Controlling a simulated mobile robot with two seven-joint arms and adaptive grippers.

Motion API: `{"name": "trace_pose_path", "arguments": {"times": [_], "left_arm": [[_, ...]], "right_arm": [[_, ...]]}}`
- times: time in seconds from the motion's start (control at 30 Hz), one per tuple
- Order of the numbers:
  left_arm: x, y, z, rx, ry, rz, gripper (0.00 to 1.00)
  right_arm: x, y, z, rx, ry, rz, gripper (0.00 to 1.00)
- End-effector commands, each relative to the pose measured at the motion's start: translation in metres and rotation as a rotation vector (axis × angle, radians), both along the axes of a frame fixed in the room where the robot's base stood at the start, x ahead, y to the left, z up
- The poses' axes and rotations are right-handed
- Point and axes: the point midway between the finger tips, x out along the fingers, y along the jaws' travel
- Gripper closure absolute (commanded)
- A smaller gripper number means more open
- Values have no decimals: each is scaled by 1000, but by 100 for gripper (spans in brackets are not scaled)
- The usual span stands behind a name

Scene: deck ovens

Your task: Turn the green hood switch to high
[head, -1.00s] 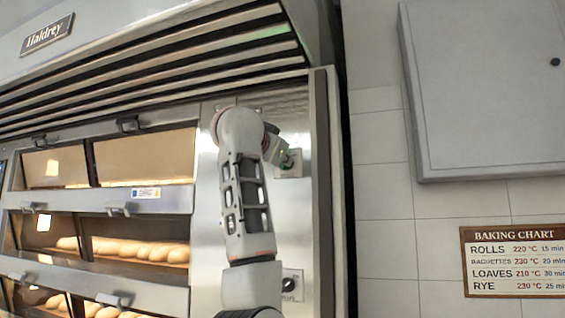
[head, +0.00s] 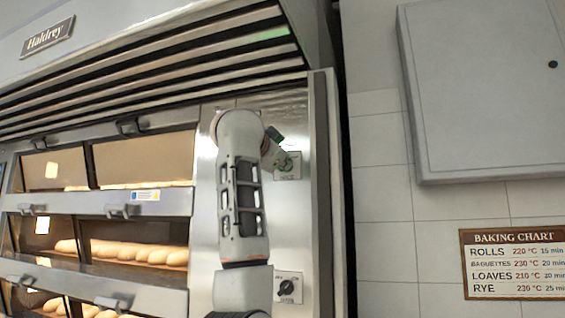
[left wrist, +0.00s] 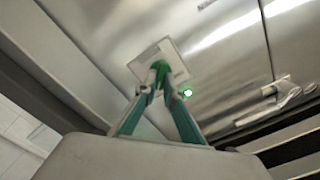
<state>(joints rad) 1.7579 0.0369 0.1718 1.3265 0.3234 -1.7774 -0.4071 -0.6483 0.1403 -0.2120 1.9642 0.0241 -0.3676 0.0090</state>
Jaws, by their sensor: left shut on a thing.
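The green hood switch (left wrist: 160,66) is a small green knob on a square light plate (left wrist: 174,57) on the steel oven front. In the head view its plate (head: 297,170) is on the right-hand steel panel, partly hidden by my left gripper (head: 284,160). In the left wrist view the two fingertips of my left gripper (left wrist: 160,78) are closed around the knob. The knob's exact pointer direction and the plate's markings are too small or covered to read. My right gripper is in neither view.
A black knob (head: 287,288) sits lower on the same panel. A lit green lamp (left wrist: 188,93) shows beside the fingers in the left wrist view. Oven decks with bread (head: 140,252) are at left. A grey wall cabinet (head: 490,90) and baking chart (head: 512,264) are at right.

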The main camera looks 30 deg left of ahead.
Motion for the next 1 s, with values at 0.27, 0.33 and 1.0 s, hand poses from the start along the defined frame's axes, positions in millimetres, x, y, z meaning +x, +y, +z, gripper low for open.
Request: {"name": "trace_pose_path", "arguments": {"times": [0.27,0.33,1.0], "left_arm": [[0,0,0,1,0,0,74],[0,0,0,1,0,0,74],[-68,-18,2,0,-5,-2,74]], "right_arm": [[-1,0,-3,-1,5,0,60],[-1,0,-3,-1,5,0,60],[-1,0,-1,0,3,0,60]]}}
